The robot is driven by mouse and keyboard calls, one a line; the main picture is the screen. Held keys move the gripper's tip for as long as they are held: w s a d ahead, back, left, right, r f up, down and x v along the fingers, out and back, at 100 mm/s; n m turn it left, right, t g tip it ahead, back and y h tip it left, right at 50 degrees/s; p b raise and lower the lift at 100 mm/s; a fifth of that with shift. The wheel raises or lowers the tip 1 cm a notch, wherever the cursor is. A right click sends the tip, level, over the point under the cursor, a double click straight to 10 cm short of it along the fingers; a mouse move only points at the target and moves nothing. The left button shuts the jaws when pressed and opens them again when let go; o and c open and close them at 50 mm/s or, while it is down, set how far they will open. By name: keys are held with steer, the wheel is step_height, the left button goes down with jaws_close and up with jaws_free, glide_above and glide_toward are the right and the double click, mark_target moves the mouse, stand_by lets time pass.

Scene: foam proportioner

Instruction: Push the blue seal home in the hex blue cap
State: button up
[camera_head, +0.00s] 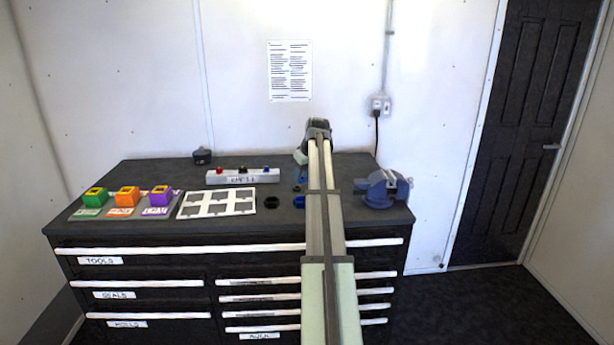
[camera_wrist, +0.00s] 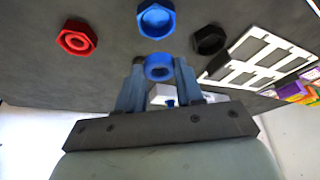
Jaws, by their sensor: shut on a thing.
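In the wrist view my gripper (camera_wrist: 159,72) is shut on the blue seal (camera_wrist: 159,66), a small ring held at its fingertips. The blue hex cap (camera_wrist: 156,20) lies on the bench top just beyond the seal, with its round opening facing up. The seal looks apart from the cap and above the bench. In the head view the blue cap (camera_head: 299,202) shows only in part beside my arm, which hides its right side. I cannot make out the held seal clearly in the head view.
A black hex cap (camera_wrist: 208,40) and a red hex cap (camera_wrist: 76,37) with a red ring inside flank the blue cap. A white framed tray (camera_head: 217,202), coloured blocks (camera_head: 128,196), a white rack (camera_head: 242,176) and a blue vise (camera_head: 384,190) stand around.

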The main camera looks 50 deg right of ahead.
steer(key=shift+n+y, duration=0.3)
steer(key=shift+n, duration=0.5)
steer(key=shift+f, duration=0.15)
steer(key=shift+f, duration=3.25)
steer(key=o, duration=1.1)
steer(key=shift+o, duration=0.3)
steer(key=shift+o, duration=1.2)
